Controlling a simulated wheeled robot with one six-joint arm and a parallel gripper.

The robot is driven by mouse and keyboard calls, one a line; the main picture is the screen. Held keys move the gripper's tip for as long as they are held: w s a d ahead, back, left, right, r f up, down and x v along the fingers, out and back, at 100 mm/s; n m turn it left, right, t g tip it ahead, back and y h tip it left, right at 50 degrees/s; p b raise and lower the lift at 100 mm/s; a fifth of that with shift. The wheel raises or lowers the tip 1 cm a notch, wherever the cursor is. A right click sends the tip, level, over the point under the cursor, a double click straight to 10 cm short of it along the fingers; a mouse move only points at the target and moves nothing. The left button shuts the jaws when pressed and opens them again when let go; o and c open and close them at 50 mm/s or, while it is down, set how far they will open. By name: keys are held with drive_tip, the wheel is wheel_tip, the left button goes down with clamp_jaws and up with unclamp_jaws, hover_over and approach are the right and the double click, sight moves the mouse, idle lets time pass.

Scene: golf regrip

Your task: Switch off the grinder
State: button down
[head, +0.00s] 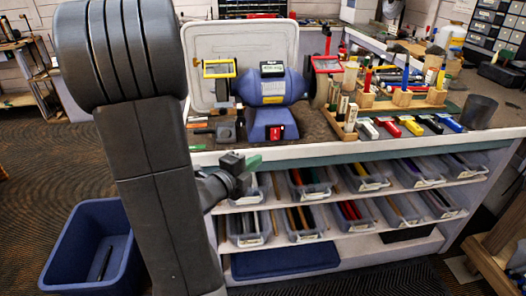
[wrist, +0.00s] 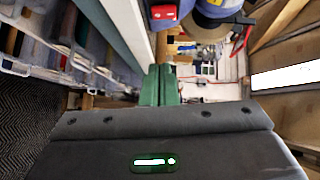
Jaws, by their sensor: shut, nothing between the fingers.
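The blue bench grinder (head: 285,88) stands on the workbench, with a yellow-framed shield on its left and a red-framed shield on its right. Its red switch (head: 277,131) is on the front of the base; I cannot tell its position. In the wrist view the red switch (wrist: 163,13) shows at the top edge, beside part of the blue grinder (wrist: 222,7). My gripper (head: 253,162) is in front of the bench edge, below and left of the switch and apart from it. Its green fingers (wrist: 161,84) are together and empty.
The bench's front edge (head: 330,151) runs close behind my gripper. Shelves below hold several clear bins (head: 310,184). Bottles and coloured tools (head: 410,125) crowd the bench to the right of the grinder. A blue tub (head: 92,245) stands on the floor at left.

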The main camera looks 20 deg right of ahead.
drive_tip(key=p, duration=0.1)
approach(280, 138)
drive_tip(key=d, duration=0.4)
drive_tip(key=shift+w+d+p, duration=0.15)
drive_tip(key=shift+w+p, duration=0.15)
drive_tip(key=shift+w, duration=0.25)
drive_tip(key=shift+w+d+p, duration=0.15)
drive_tip(key=shift+w+p, duration=0.15)
drive_tip(key=shift+w, duration=0.25)
drive_tip(key=shift+w+d+f, duration=0.1)
drive_tip(key=shift+w+d, duration=0.05)
drive_tip(key=shift+w, duration=0.25)
drive_tip(key=shift+f, duration=0.1)
